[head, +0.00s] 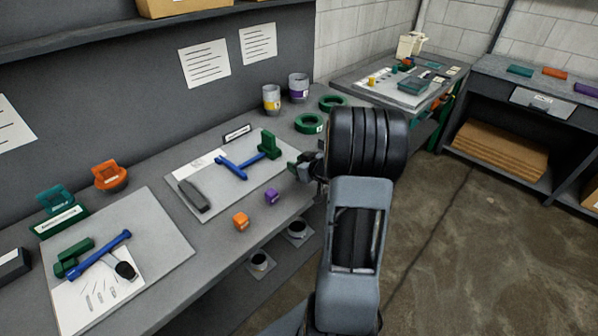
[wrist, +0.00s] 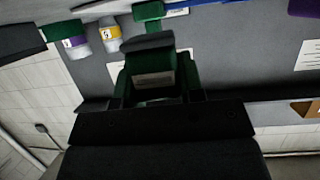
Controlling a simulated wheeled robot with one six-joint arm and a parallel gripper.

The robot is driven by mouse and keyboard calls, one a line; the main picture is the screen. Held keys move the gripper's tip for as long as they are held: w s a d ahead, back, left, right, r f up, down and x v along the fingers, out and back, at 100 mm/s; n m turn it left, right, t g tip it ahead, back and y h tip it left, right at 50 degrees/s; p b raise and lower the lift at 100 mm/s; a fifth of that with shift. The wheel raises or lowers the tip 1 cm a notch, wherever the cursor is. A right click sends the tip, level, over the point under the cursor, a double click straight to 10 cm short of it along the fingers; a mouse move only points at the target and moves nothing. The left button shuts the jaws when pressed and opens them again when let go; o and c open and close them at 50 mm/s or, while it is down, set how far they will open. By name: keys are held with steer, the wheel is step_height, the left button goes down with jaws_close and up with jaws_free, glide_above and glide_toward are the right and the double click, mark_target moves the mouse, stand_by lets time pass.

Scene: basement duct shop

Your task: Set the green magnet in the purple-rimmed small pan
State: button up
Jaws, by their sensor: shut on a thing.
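My gripper (head: 304,166) is at the front right edge of the grey bench, just right of the white board, and is shut on a small green block, the green magnet (wrist: 152,72). In the wrist view the magnet sits between the fingers, with a pale face showing. In the head view my wrist hides most of it. Two small dark-centred pans stand low in front of the bench, below its top: one pan (head: 298,231) nearer my arm, another pan (head: 260,262) to its left. Their rim colours are too small to tell surely. The gripper is above and apart from both.
A purple cube (head: 271,196) and an orange cube (head: 240,221) sit near the bench's front edge. Green rings (head: 310,123) and two cans (head: 271,98) stand behind. Open floor lies right.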

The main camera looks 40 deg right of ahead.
steer(key=shift+w+d+f, duration=0.2)
steer(key=shift+f, duration=0.4)
steer(key=shift+w+d+f, duration=0.15)
steer(key=shift+d+f, duration=0.05)
steer(key=shift+f, duration=1.1)
steer(key=shift+f, duration=0.3)
steer(key=o, duration=0.9)
